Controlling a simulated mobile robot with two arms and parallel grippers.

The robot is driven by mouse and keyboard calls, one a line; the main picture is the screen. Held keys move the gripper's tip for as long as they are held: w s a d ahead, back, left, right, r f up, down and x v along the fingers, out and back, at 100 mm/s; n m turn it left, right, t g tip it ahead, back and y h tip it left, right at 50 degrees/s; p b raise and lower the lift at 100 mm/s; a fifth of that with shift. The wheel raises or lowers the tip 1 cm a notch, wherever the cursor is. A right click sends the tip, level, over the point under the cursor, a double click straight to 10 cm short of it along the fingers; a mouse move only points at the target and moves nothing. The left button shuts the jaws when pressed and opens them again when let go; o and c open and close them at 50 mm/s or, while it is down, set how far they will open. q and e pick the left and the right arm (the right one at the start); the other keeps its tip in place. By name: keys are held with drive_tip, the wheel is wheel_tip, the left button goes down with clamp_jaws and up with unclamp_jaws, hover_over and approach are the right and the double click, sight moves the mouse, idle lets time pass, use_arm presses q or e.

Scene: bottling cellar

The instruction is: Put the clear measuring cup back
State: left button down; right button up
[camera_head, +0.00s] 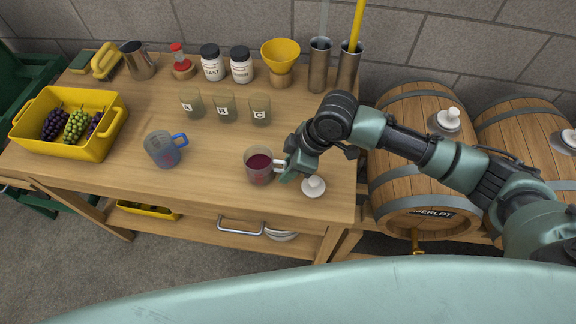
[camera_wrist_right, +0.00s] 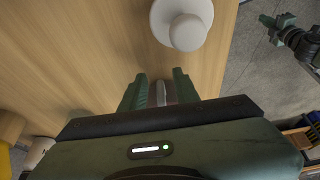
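The clear measuring cup (camera_head: 259,169) stands near the table's front right, with dark red liquid inside and a pale handle on its right. My right gripper (camera_head: 287,170) is at that handle. I cannot tell whether the cup is touching the table. My left gripper (camera_wrist_right: 281,27) seems to be the small green one over the floor in the wrist view; its fingers are too small to judge.
A white stopper (camera_head: 314,186) lies just right of the cup. A blue-handled cup (camera_head: 163,149) stands to the left. Beakers A (camera_head: 191,105), B (camera_head: 225,109) and C (camera_head: 260,111) stand behind. A yellow grape crate (camera_head: 88,150) is far left. Barrels (camera_head: 420,170) stand right of the table.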

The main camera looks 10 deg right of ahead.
drive_tip(key=v, duration=1.2)
drive_tip(key=shift+b, duration=0.3)
drive_tip(key=shift+r, duration=0.1)
idle(0.7)
